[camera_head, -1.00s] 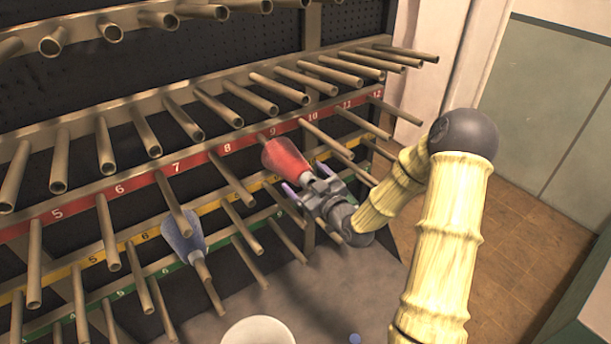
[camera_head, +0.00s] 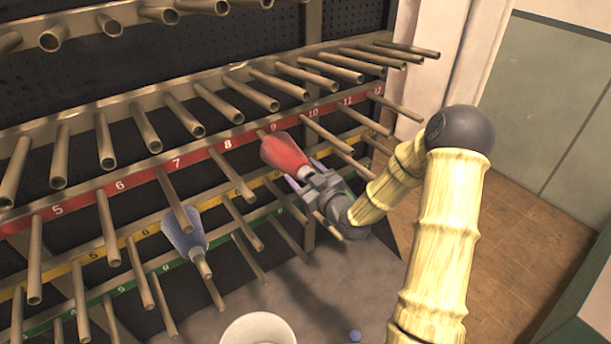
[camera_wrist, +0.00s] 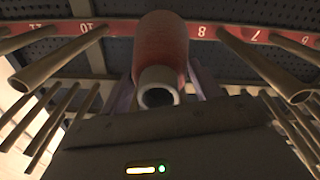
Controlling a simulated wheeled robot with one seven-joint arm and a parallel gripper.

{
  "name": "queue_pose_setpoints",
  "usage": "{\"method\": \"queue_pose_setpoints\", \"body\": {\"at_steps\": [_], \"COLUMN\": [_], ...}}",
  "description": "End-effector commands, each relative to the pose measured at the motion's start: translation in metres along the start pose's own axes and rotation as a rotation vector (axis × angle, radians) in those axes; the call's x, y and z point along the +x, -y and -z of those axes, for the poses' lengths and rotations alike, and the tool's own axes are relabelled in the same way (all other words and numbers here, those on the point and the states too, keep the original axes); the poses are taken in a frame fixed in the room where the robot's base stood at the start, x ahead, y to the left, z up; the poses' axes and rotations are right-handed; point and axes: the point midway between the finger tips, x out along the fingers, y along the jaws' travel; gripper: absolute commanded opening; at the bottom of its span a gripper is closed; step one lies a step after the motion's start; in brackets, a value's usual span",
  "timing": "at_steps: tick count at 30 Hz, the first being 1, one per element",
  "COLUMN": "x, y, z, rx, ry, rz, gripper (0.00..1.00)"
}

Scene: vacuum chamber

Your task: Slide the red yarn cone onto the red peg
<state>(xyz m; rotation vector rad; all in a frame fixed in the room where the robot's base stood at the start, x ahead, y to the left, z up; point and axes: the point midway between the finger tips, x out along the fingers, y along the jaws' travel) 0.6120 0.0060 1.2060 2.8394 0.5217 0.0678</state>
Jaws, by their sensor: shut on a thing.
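The red yarn cone (camera_head: 284,152) is at the red-labelled row by number 9, its wide end toward the rail (camera_head: 190,162). A short piece of the red-row peg (camera_head: 262,135) shows between the rail and the cone. How far this peg reaches inside the cone is hidden. My gripper (camera_head: 303,177) is shut on the cone near its narrow end. In the wrist view the cone (camera_wrist: 160,45) covers the rail between numbers 10 and 8. Its pale, open narrow end (camera_wrist: 159,88) faces the camera with a dark hole.
Neighbouring pegs stick out on both sides, such as one near number 10 (camera_head: 325,135) and one near 8 (camera_head: 230,174). A blue cone (camera_head: 183,234) sits on a peg at the lower left. A white bucket (camera_head: 258,330) and a small blue object (camera_head: 355,336) are below.

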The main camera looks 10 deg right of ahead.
Motion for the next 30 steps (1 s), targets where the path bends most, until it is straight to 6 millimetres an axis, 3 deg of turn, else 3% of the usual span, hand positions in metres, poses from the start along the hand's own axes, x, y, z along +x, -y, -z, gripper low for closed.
{"method": "queue_pose_setpoints", "body": {"at_steps": [30], "x": [0.041], "y": [0.002], "z": [-0.001], "rx": [-0.002], "ry": [-0.003], "rz": [0.000], "gripper": [0.22]}}
